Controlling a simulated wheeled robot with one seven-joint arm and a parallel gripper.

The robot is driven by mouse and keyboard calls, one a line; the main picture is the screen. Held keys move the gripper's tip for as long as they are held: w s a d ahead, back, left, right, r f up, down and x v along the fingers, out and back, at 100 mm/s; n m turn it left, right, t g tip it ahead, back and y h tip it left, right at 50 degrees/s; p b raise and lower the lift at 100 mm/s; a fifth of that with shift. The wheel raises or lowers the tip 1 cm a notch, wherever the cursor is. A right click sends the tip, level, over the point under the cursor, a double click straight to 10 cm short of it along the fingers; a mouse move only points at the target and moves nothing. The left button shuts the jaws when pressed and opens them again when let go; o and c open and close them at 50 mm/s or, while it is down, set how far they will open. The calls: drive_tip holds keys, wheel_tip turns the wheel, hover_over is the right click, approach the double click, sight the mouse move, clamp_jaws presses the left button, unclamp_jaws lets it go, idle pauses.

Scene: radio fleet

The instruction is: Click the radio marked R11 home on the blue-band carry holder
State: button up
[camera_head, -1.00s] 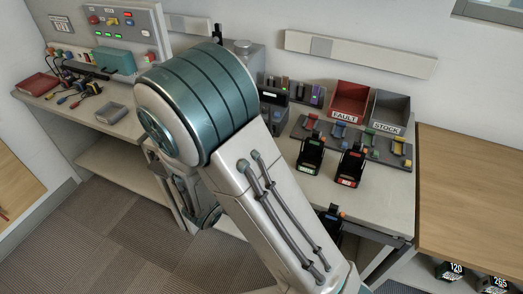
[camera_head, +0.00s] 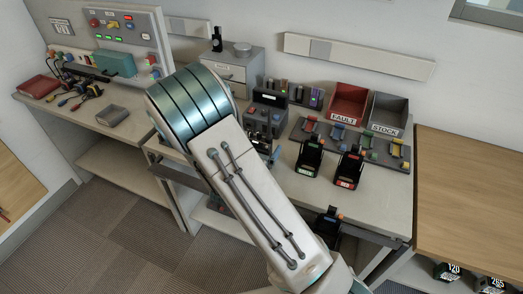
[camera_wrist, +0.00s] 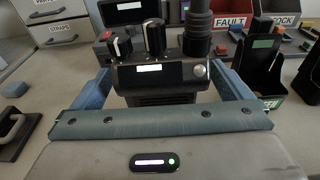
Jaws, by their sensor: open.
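In the wrist view a dark radio (camera_wrist: 160,75) with two knobs, a thick antenna and a pale label stands between the blue fingers of my open gripper (camera_wrist: 163,88). The label is unreadable, so I cannot tell whether it is R11. Contact with the fingers is not clear. In the head view my arm hides most of my gripper.
Behind the rack are the FAULT bin (camera_head: 347,101) and STOCK bin (camera_head: 387,112). A drawer cabinet (camera_head: 231,70) stands at the back left.

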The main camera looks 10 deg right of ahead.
drive_tip(key=shift+x, duration=1.45)
drive_tip(key=shift+d, duration=0.1)
drive_tip(key=c, duration=1.3)
drive_tip(key=shift+c, duration=0.2)
drive_tip(key=shift+r, duration=0.25)
wheel_tip(320, 180, up, 4)
drive_tip(key=s+d+r+b, duration=0.6)
drive_tip(key=s+d, duration=0.2)
drive_tip(key=shift+d+r, duration=0.2)
drive_tip(key=shift+d, duration=0.1)
